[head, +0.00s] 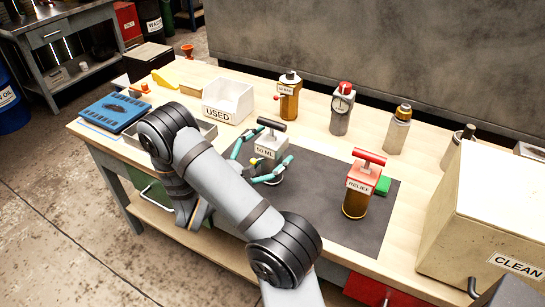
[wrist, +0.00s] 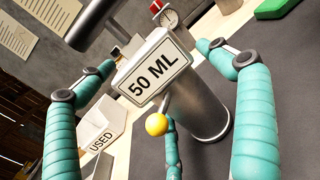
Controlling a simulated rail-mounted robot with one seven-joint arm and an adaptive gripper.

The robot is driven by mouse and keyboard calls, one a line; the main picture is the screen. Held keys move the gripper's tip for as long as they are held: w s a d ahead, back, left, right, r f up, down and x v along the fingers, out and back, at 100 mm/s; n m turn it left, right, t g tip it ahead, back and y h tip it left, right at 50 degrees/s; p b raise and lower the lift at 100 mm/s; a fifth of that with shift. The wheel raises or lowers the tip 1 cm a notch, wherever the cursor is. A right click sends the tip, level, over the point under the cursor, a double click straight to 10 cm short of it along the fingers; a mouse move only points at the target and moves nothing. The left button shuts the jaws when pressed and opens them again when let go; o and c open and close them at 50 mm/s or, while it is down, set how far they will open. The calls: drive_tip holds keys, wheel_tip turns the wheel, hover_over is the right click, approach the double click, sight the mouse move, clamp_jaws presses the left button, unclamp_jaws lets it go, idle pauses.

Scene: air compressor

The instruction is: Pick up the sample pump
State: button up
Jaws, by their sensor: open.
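A grey pump with a black T-handle and a white "50 ML" label (head: 268,146), apparently the sample pump, stands upright on the dark mat. In the wrist view its label plate (wrist: 153,76) faces me, with the grey cylinder (wrist: 203,112) behind it and a yellow ball on a rod in front. My gripper (head: 262,162) is open, its teal fingers spread to either side of the pump. In the wrist view one finger is at the left, one at the right and a third low in the middle. I cannot tell whether any finger touches the pump. Its base is partly hidden.
A red-handled "RELIEF" pump (head: 358,190) stands right on the mat (head: 310,205), beside a green block (head: 383,185). A white "USED" bin (head: 228,100) is behind left. An amber cylinder (head: 289,100), a gauge cylinder (head: 341,112) and a "CLEAN" box (head: 490,225) also stand there.

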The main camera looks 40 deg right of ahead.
drive_tip(key=shift+w+d, duration=0.1)
drive_tip(key=shift+d, duration=0.05)
drive_tip(key=shift+c, duration=1.2)
drive_tip(key=shift+f, duration=0.1)
drive_tip(key=c, duration=1.4)
drive_tip(key=shift+s+r, duration=0.2)
drive_tip(key=shift+c, duration=1.4)
